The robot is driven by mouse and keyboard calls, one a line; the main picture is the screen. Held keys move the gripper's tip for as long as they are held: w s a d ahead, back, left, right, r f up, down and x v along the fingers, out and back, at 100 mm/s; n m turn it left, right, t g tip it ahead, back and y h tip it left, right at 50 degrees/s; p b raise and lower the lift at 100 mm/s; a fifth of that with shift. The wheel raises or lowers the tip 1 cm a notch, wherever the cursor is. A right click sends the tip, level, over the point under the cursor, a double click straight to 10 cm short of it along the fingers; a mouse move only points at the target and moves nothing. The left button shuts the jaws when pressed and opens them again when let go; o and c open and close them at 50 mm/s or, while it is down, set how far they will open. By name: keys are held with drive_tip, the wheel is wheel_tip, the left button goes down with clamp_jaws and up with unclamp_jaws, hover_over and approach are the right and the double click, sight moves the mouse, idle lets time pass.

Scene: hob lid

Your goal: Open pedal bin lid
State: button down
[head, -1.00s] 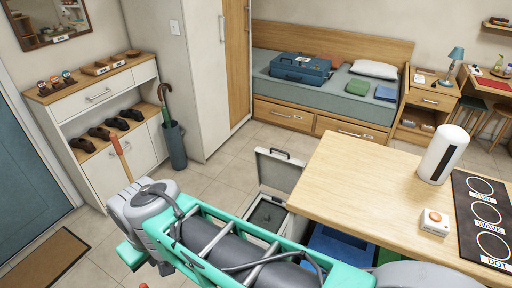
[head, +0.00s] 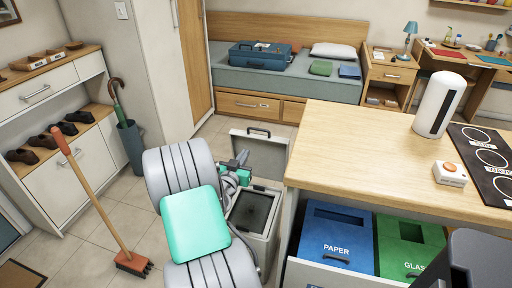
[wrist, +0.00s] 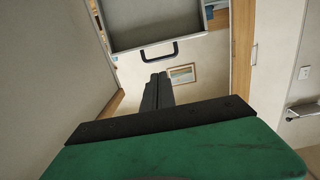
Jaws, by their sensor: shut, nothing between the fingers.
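The grey pedal bin (head: 268,238) stands beside the counter's left end in the head view. Its lid (head: 272,152) is raised, standing roughly upright at the back of the bin. The dark opening (head: 252,210) shows. A black handle (head: 259,131) is on the lid's top edge. In the wrist view the lid (wrist: 158,18) is at the top, with its handle (wrist: 160,52) below it. My gripper (head: 241,160) is in front of the lid in the head view, partly hidden by my arm. In the wrist view my gripper's fingers (wrist: 158,80) are together and empty, apart from the handle.
The wooden counter (head: 380,150) is on the right, over a pull-out with a blue PAPER bin (head: 335,240) and a green GLASS bin (head: 410,245). A broom (head: 92,200) and an umbrella stand (head: 131,148) are on the left. Floor is clear between broom and bin.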

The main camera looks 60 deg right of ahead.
sight(258, 130)
drive_tip(key=d, duration=0.4)
drive_tip(key=w+d+p, duration=0.1)
drive_tip(key=d, duration=0.4)
drive_tip(key=w+d+p, duration=0.1)
drive_tip(key=d, duration=0.4)
drive_tip(key=shift+f, duration=0.15)
